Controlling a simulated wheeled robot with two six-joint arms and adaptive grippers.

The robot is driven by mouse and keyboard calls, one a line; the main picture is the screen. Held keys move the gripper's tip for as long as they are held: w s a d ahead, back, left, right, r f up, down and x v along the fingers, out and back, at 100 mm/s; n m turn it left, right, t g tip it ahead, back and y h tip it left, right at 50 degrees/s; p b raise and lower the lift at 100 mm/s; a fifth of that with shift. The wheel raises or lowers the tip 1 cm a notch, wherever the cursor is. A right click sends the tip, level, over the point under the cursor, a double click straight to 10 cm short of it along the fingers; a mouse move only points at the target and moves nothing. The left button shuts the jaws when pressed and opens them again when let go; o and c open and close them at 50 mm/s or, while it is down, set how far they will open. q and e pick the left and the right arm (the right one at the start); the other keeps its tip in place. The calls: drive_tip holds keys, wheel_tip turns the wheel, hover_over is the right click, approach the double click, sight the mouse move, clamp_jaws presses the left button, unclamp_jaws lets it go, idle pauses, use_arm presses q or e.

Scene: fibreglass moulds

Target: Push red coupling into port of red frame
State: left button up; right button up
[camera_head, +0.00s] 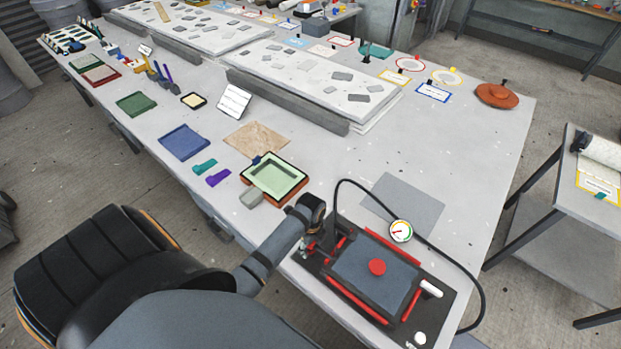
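The red frame (357,301) lies on a dark base plate at the front right of the table, around a grey panel with a round red knob. My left gripper (313,247) points down at the frame's left corner, partly hidden by its own wrist. Small red parts show beside its fingers. I cannot tell which is the red coupling or which is the port, nor whether the fingers are closed on anything. A black hose (425,239) arcs over the frame and comes down close to this gripper. My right gripper is out of view.
A dial gauge (401,231) stands at the frame's back edge, near a grey sheet (403,205). A green tray (274,178) is left of my wrist. Long white slabs (313,82) fill the table's back. The table's right part is mostly clear.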

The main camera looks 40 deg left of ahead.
use_arm(q)
drive_tip(key=shift+r, duration=0.1)
wheel_tip(320, 180, up, 12)
drive_tip(key=shift+f, duration=0.1)
idle(0.5)
idle(0.4)
